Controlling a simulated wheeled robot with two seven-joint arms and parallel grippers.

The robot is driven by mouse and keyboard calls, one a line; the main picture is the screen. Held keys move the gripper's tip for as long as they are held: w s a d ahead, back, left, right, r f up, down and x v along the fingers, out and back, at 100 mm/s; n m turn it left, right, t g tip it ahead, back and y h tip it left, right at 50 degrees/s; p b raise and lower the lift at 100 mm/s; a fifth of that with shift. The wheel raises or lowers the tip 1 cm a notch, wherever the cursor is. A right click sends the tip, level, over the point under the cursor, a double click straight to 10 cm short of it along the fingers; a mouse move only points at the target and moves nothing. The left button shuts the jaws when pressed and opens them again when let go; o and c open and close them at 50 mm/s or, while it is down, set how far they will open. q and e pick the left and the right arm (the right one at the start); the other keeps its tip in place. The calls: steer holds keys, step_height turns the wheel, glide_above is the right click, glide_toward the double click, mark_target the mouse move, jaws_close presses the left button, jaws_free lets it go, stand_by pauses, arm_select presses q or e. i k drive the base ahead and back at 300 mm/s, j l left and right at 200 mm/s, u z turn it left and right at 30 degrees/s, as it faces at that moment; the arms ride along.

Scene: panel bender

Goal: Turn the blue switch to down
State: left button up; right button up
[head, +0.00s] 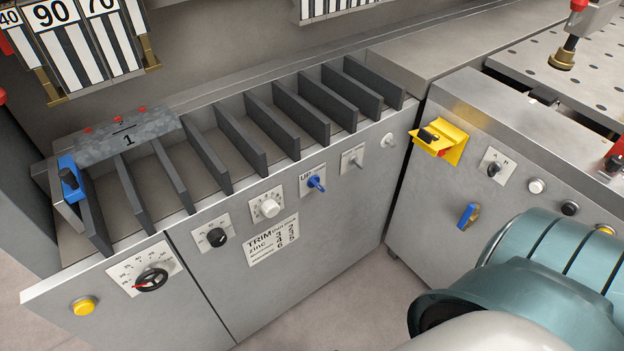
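A small blue switch (317,184) sits on a light plate marked "UP" on the front of the grey cabinet (335,230). Its blue handle sticks out from the plate; I cannot tell for sure which way it is set. A second blue handle (467,216), a larger lever, is on the front of the right-hand cabinet (420,220). Neither of my grippers is in view, and nothing touches either blue handle.
A white dial (267,208) and a grey toggle (352,158) flank the blue switch. A yellow bracket (440,141) juts out at the right. Upright dark dividers (240,133) stand above. A teal rounded body (550,275) fills the lower right. Space before the switch looks clear.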

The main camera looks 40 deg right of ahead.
mark_target(314, 181)
steer(key=z, duration=1.15)
